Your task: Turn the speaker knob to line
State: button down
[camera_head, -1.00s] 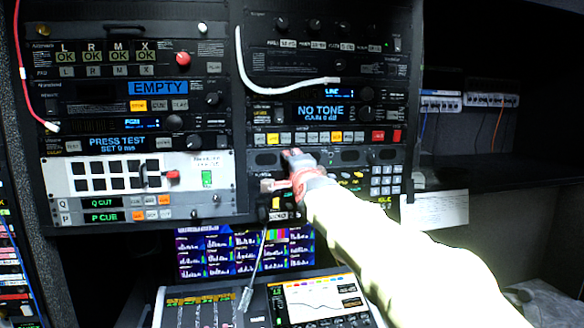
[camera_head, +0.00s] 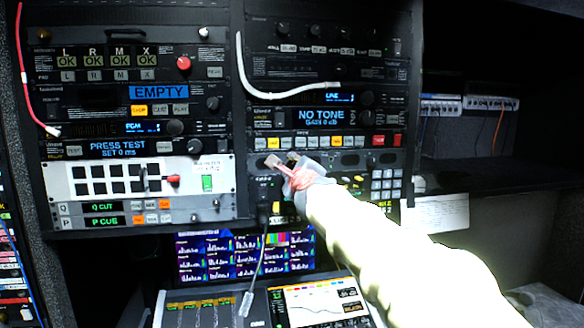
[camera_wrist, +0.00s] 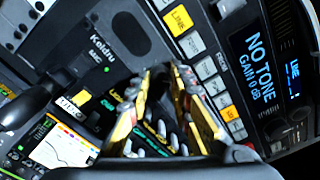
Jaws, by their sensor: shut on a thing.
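My gripper (camera_head: 278,164) reaches in from the lower right to the dark intercom panel in the right rack column. In the wrist view, its two yellow-edged fingers (camera_wrist: 162,75) stand at the face of that panel (camera_wrist: 92,25). They are shut on what I take to be the speaker knob, which the fingers hide almost wholly. Small yellow and green lettering shows beside and between the fingers, but I cannot read it fully. I cannot see where the knob points.
Above my gripper are a row of lit buttons (camera_head: 330,140) and the NO TONE display (camera_head: 321,116). A keypad (camera_head: 386,185) is to the right. A cable (camera_head: 261,250) hangs below, before a monitor (camera_head: 200,255) and a console (camera_head: 200,308).

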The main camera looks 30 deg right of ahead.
jog(key=shift+f, duration=0.1)
dwell(0.4)
jog(key=c, duration=1.6)
grip_release()
jog(key=v, duration=1.2)
